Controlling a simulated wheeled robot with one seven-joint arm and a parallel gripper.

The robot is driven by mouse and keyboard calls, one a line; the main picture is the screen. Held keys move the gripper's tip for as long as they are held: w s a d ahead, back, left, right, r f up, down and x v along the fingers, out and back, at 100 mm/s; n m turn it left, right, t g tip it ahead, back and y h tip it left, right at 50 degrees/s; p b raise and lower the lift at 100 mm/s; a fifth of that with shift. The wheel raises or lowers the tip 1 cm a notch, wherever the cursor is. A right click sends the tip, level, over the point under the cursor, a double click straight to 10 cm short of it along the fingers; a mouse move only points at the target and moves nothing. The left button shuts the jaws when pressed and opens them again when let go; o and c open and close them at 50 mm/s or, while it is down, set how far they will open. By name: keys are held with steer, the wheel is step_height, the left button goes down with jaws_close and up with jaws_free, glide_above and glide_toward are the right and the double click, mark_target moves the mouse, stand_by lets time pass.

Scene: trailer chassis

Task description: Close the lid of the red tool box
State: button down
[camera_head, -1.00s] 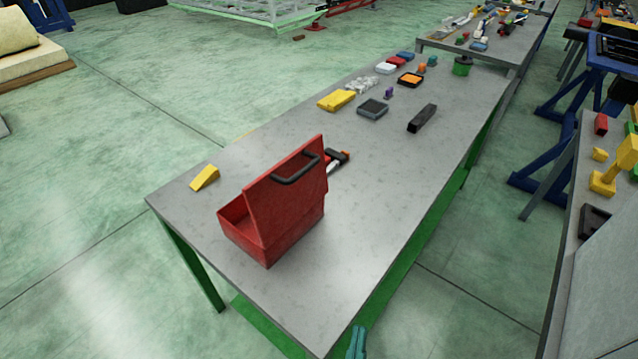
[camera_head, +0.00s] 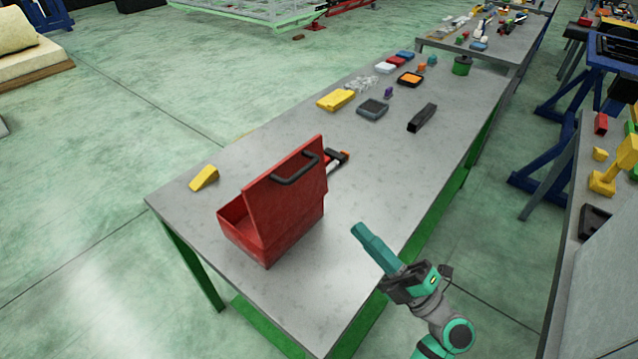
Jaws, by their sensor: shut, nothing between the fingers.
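The red tool box (camera_head: 262,235) stands near the front left end of the grey table. Part of the box's open inside shows left of the lid. My gripper (camera_head: 356,231) is teal, shut and empty.
A yellow wedge (camera_head: 204,178) lies left of the box. A yellow case (camera_head: 336,100), a grey tray (camera_head: 372,109) and a black block (camera_head: 422,117) lie farther back. The table between is clear.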

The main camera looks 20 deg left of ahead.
glide_toward(288, 162)
steer(key=r, duration=0.3)
steer(key=shift+w+a, duration=0.2)
steer(key=shift+w, duration=0.05)
steer(key=shift+g, duration=0.3)
steer(key=w+a+g+h, duration=0.1)
steer(key=a+h, duration=0.1)
steer(key=a, duration=0.1)
steer(key=w+a+h, duration=0.1)
steer(key=a+h, duration=0.1)
steer(key=a, duration=0.2)
steer(key=w+a+r+g+h, duration=0.1)
steer(key=a+h, duration=0.2)
steer(key=shift+w+a+r+n+g, duration=0.1)
steer(key=shift+w+a+n+g, duration=0.05)
steer(key=shift+w+n+g, duration=0.2)
steer(key=w+a+f+g+h, duration=0.1)
steer(key=a+f+h, duration=0.2)
steer(key=a+f, duration=0.1)
steer(key=w+a+f+g+h, duration=0.1)
steer(key=w+a+f+h, duration=0.1)
steer(key=a, duration=0.4)
step_height(288, 162, down, 3)
steer(key=shift+w+a+r+h, duration=0.15)
steer(key=shift+w+a+h, duration=0.1)
steer(key=shift+h, duration=0.25)
